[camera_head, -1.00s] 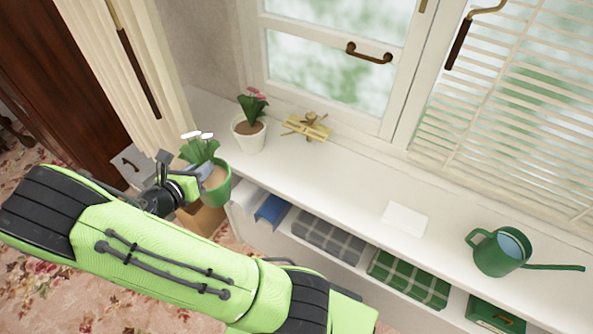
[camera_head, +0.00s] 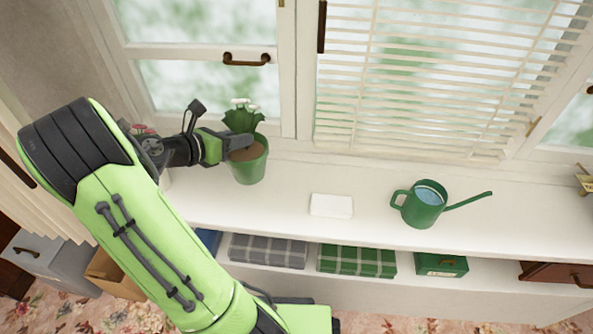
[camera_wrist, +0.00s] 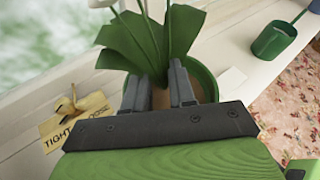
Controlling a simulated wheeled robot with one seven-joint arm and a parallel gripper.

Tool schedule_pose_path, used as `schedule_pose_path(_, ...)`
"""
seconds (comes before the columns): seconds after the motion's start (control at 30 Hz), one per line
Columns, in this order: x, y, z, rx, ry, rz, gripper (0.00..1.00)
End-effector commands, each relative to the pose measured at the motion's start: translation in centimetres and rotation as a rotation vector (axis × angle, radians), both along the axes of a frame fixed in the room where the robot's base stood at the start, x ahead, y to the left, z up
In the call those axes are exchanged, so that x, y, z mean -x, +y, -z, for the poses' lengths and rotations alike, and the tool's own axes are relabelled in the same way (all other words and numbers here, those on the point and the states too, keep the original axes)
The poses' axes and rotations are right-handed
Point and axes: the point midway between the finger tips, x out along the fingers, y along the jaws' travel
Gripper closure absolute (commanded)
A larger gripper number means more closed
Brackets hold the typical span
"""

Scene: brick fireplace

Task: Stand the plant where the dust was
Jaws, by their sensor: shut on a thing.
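The plant in a green pot (camera_head: 249,164) has white flowers and broad green leaves. It is upright, over the left part of the white sill (camera_head: 280,205); I cannot tell if its base touches. My gripper (camera_head: 228,146) reaches it from the left and is shut on it. In the wrist view my gripper (camera_wrist: 158,88) has its two fingers at the leaf base, over the soil inside the pot (camera_wrist: 205,80); exactly what they pinch is unclear. No dust is visible on the sill.
A white flat block (camera_head: 331,205) lies right of the pot, then a green watering can (camera_head: 423,204). Pink flowers (camera_head: 143,129) show behind my arm. A brass piece on a lettered plate (camera_wrist: 72,118) shows in the wrist view. Windows stand behind; folded cloths (camera_head: 356,260) lie on the shelf below.

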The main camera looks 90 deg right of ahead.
Motion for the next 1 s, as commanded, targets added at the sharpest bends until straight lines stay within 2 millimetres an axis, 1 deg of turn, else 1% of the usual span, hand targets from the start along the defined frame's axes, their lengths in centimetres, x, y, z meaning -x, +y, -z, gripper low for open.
schedule_pose_path(0.07, 0.0, 0.0, 0.5, 0.001, 0.002, 0.000, 1.00)
schedule_pose_path(0.17, 0.0, 0.0, 2.5, -0.001, 0.004, 0.000, 1.00)
schedule_pose_path(0.23, 0.0, 0.0, 4.1, 0.000, 0.005, 0.000, 1.00)
schedule_pose_path(0.3, 0.0, 0.0, 5.3, 0.001, 0.004, 0.000, 1.00)
schedule_pose_path(0.37, 0.0, 0.0, 6.2, 0.001, 0.005, -0.001, 1.00)
schedule_pose_path(0.47, 0.0, 0.0, 8.0, 0.001, 0.004, -0.002, 1.00)
schedule_pose_path(0.5, 0.0, 0.0, 8.9, 0.001, 0.004, -0.002, 1.00)
schedule_pose_path(0.57, 0.0, 0.0, 9.9, 0.002, 0.005, -0.002, 1.00)
schedule_pose_path(0.6, 0.0, 0.0, 10.2, 0.003, 0.004, -0.002, 1.00)
schedule_pose_path(0.8, -0.1, 0.0, 9.9, 0.005, 0.002, -0.003, 1.00)
schedule_pose_path(0.93, -0.1, 0.0, 10.2, 0.004, 0.003, -0.003, 1.00)
schedule_pose_path(0.97, -0.1, 0.0, 10.3, 0.001, 0.002, -0.004, 0.72)
schedule_pose_path(1.0, -0.1, 0.0, 10.3, 0.002, 0.001, -0.004, 0.66)
